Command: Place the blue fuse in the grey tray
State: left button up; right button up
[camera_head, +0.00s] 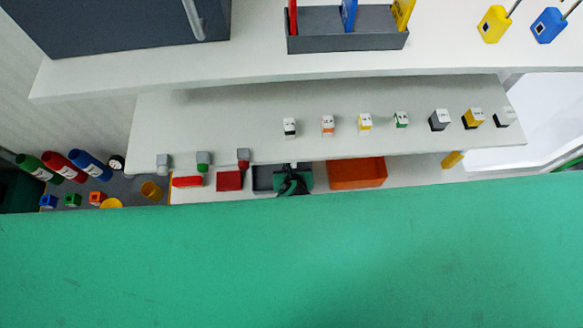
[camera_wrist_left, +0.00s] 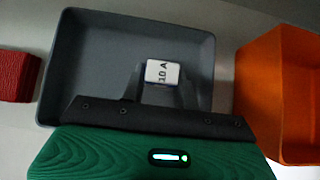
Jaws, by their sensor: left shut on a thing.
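The grey tray (camera_head: 263,178) lies on the lower shelf, partly covered by my left gripper (camera_head: 293,185) in the head view. In the left wrist view the tray (camera_wrist_left: 95,55) shows as an open, empty-looking box. My left gripper (camera_wrist_left: 161,92) is in front of it, its fingers shut on a small fuse (camera_wrist_left: 162,73) with a white "10 A" label and a thin blue edge. The fuse appears over the tray's inside; I cannot tell whether it touches the floor. My right gripper is not in view.
An orange tray (camera_head: 357,174) stands right of the grey tray and a red box (camera_head: 229,181) left of it. Several fuses stand on the shelf (camera_head: 220,125) above. A large green surface hides the lower part of the head view.

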pick_arm(q)
jog(key=shift+f, duration=0.1)
jog(key=o, duration=1)
jog(key=shift+b+v, duration=0.3)
jog(key=shift+v, duration=3.55)
jog(key=shift+w, duration=0.1)
